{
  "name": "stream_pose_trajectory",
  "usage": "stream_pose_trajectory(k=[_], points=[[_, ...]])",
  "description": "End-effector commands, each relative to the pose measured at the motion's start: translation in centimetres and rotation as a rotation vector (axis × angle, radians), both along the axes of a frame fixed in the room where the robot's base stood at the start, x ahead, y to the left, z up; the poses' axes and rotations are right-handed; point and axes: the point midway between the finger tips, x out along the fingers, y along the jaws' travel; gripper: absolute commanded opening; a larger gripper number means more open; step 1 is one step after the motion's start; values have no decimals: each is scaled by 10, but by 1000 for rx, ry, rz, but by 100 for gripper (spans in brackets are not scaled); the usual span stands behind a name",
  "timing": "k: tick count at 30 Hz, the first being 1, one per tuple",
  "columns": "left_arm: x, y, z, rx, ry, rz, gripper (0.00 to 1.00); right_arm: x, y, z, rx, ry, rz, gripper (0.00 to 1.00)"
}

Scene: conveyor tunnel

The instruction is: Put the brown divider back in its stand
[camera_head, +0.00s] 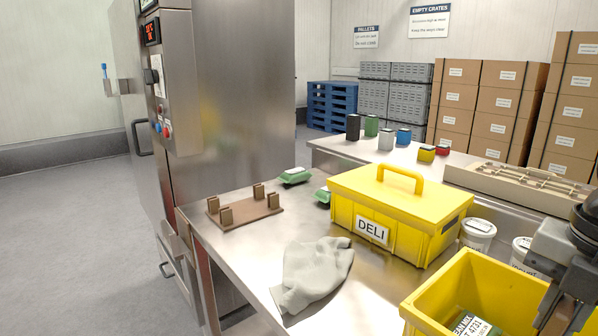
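A brown stand (246,211) with several upright slotted posts sits on the left part of the steel table. I see nothing standing in its slots. I cannot make out a separate brown divider anywhere in view. My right gripper (556,318) enters at the right edge, over the open yellow crate (433,304) at the front right. Its fingertips are hard to make out, so I cannot tell whether it is open or shut, or whether it holds anything. My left gripper is not in view.
A lidded yellow DELI box (400,211) stands mid-table, with a grey cloth (312,273) before it. Green-based packs (295,176) lie behind the stand. White tubs (478,234) stand at right. A beige tray (520,185) lies beyond. A steel cabinet (240,90) rises behind the table.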

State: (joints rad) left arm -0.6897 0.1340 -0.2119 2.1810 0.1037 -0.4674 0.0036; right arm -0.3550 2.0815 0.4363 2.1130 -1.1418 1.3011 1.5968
Motion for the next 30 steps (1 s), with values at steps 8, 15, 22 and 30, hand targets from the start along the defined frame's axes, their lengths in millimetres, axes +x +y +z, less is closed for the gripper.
stream_pose_trajectory(k=[8,15,22,30], points=[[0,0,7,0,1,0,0,0,0,13,-1,-2,0,0],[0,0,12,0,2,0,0,0,0,23,0,-1,0,0],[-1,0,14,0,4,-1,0,0,0,27,-1,-1,0,0],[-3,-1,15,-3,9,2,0,0,0,30,0,-1,0,0]])
